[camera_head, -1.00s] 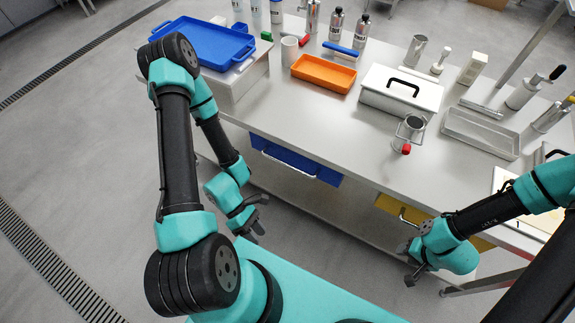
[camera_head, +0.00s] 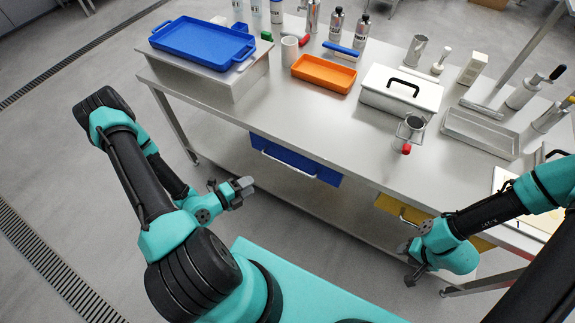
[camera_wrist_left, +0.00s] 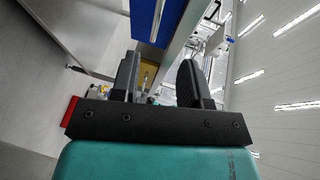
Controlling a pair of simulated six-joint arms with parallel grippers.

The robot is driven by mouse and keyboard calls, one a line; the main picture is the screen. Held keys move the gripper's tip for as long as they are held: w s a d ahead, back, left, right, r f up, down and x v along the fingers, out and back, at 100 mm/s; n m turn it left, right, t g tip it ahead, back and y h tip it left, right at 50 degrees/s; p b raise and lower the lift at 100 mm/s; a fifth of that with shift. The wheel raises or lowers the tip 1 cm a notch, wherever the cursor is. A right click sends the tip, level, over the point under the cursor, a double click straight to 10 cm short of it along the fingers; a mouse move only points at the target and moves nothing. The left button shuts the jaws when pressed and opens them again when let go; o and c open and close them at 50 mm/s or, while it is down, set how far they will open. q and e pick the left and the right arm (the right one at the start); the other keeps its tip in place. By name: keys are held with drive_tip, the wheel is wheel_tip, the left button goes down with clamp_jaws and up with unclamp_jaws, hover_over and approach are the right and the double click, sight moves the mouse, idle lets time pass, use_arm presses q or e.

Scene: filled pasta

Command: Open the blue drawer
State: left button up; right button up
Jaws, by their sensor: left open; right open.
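The blue drawer (camera_head: 296,160) sits under the front edge of the table and looks shut, its front level with the table edge. A pale bar handle (camera_head: 288,164) runs along its front. In the left wrist view the blue drawer (camera_wrist_left: 146,18) is at the top, beyond the fingers. My left gripper (camera_head: 246,186) is just left of the drawer and a little in front of it, apart from the handle. Its two fingers stand apart and empty in the left wrist view (camera_wrist_left: 158,78). My right gripper (camera_head: 408,262) is low, near the yellow drawer; its fingers are partly unclear.
A yellow drawer (camera_head: 390,206) with its own handle is right of the blue one. On the table (camera_head: 350,135) stand a blue tray (camera_head: 203,42), an orange tray (camera_head: 323,73), a white box (camera_head: 400,92) and several bottles. The floor before the blue drawer is open.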

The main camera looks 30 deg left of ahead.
sight(287, 164)
use_arm(q)
drive_tip(key=shift+w, duration=0.1)
drive_tip(key=x, duration=1.7)
drive_tip(key=shift+d+f, duration=0.15)
drive_tip(key=shift+d, duration=0.05)
clamp_jaws()
